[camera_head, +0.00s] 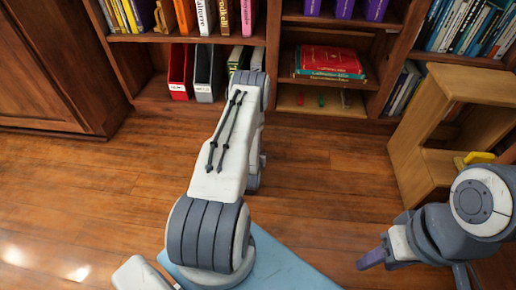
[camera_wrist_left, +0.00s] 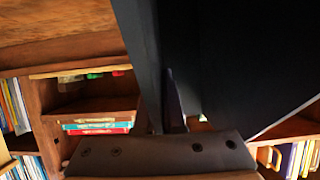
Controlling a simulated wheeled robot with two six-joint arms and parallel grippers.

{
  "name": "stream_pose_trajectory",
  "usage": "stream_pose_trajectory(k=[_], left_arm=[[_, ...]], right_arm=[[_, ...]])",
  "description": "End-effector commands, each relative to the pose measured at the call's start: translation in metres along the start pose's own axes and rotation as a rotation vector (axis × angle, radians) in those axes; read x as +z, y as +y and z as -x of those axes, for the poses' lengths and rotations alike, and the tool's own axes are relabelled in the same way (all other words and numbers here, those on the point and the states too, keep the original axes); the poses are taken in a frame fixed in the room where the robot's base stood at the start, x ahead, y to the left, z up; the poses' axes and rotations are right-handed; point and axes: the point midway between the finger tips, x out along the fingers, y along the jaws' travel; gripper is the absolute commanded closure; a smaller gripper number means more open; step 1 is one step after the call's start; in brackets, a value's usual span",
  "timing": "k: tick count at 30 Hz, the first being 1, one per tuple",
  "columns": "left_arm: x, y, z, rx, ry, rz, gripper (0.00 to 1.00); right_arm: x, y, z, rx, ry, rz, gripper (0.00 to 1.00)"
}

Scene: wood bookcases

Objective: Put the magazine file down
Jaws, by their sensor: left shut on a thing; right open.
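A dark magazine file (camera_wrist_left: 225,60) fills the upper middle and right of the left wrist view, close to the camera. My left gripper (camera_wrist_left: 174,100) is shut on one of its walls. In the head view my left arm reaches toward the lower shelf of the bookcase and hides its own gripper and most or all of the held file. A red magazine file (camera_head: 178,72) and a grey magazine file (camera_head: 203,75) stand upright side by side on that shelf, left of the arm. My right gripper (camera_head: 374,256) is open and empty above the floor, at the lower right.
Red and teal books (camera_head: 330,62) lie stacked in the compartment to the right. A wooden step stool (camera_head: 410,150) with a yellow item (camera_head: 478,157) stands on the right. Rows of books fill the upper shelves. The wood floor (camera_head: 110,185) at left is clear.

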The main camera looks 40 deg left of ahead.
Motion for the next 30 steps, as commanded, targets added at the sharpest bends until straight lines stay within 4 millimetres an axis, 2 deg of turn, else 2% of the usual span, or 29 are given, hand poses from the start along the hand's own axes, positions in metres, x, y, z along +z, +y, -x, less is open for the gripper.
stream_pose_trajectory(k=[2,5,6,17,20,30], left_arm=[[0.002,0.0,-0.001,0.0,0.002,0.0,1.0],[0.003,0.0,-0.001,0.0,-0.001,0.0,0.67],[0.003,0.0,-0.001,0.0,-0.001,0.0,0.64],[-0.002,-0.001,0.002,-0.001,0.0,0.0,0.64],[-0.003,-0.001,0.015,-0.001,-0.005,0.0,0.64],[-0.004,0.0,0.088,-0.001,-0.007,-0.001,0.64]], right_arm=[[0.0,0.0,-0.002,0.0,0.0,0.0,0.5],[0.0,0.0,-0.001,0.0,0.0,0.0,0.5],[0.0,0.0,-0.001,0.0,0.0,0.0,0.5],[0.0,0.0,0.003,0.0,0.0,0.0,0.5],[-0.001,-0.001,0.013,0.0,0.0,0.0,0.5],[-0.003,-0.004,0.058,0.0,0.0,0.0,0.5]])
